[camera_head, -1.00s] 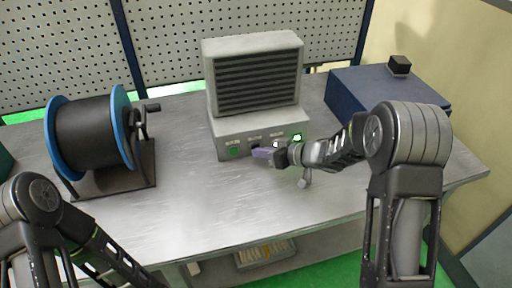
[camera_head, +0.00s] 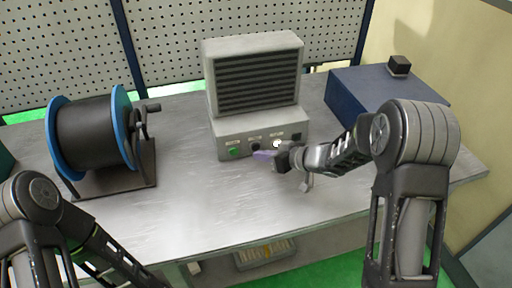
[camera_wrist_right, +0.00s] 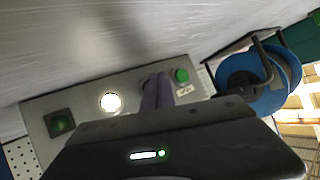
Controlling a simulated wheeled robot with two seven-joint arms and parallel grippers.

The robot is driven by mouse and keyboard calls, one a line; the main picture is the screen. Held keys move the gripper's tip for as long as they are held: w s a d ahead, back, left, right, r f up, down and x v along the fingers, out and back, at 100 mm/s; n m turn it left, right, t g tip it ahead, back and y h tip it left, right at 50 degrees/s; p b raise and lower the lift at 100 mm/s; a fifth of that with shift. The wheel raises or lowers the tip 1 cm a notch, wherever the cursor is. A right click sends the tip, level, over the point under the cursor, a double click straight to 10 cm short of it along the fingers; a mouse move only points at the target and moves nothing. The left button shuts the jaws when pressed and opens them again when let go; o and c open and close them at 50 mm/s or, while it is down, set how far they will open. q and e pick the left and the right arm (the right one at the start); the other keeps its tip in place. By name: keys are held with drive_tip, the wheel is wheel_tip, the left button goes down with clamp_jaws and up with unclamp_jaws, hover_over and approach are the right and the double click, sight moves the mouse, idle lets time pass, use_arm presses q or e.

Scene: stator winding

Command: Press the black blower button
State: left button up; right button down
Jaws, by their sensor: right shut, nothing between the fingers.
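The grey blower unit (camera_head: 260,124) stands at the back of the table with a row of controls on its front panel. The black button (camera_head: 256,147) sits between a green button (camera_head: 235,153) and a bright white button (camera_head: 276,144). My right gripper (camera_head: 262,155) is shut and empty, its purple fingertips at the panel just below the black button. In the right wrist view the shut fingers (camera_wrist_right: 157,92) cover most of the black button; I cannot tell whether they touch it. My left gripper is out of view; only its arm shows at lower left.
A dark spool with blue flanges (camera_head: 123,113) stands on the left of the table (camera_head: 190,190). A blue box (camera_head: 345,103) is at the back right. A dark green switch (camera_wrist_right: 60,122) is at the panel's far end. The table front is clear.

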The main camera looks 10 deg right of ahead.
drive_tip(key=shift+s+d, duration=0.15)
drive_tip(key=shift+s, duration=2.35)
